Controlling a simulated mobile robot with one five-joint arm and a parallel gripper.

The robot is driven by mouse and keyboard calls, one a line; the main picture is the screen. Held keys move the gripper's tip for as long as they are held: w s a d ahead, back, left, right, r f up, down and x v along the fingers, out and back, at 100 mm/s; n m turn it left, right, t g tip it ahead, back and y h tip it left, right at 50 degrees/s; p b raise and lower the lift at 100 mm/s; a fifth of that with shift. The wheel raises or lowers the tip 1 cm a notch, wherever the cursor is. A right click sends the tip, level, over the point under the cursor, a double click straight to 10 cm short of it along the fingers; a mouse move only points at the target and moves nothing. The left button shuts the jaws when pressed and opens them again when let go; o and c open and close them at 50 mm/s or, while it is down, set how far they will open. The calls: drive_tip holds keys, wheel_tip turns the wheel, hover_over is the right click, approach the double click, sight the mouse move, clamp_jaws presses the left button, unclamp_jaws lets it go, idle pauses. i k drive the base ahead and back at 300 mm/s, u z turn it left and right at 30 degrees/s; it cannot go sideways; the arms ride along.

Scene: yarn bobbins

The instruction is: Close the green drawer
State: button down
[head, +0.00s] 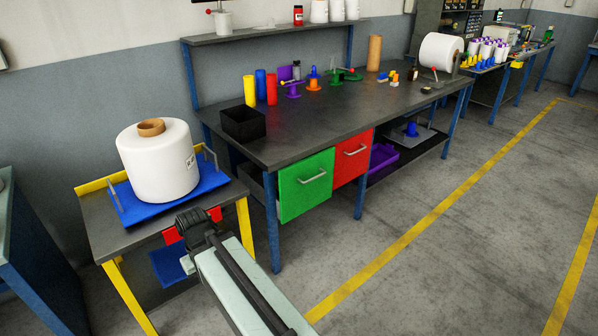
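The green drawer (304,186) is under the left part of the long grey workbench (330,112), with a light bar handle (312,176) on its front. Its front reaches lower than the red drawer's and seems to stand slightly forward; I cannot tell how far it is open. The red drawer (352,158) is directly to its right. My gripper (194,228) is at the lower centre-left, at the end of my arm, left of the green drawer and apart from it.
A small yellow-legged table (95,210) at left holds a blue tray (130,208) with a big white bobbin (160,165). A blue bench leg (272,235) stands beside the green drawer. A black bin (243,124) sits above. The floor right of the yellow line (400,243) is clear.

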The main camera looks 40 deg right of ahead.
sight(285, 169)
drive_tip(key=i, duration=1.2)
drive_tip(key=u, duration=0.05)
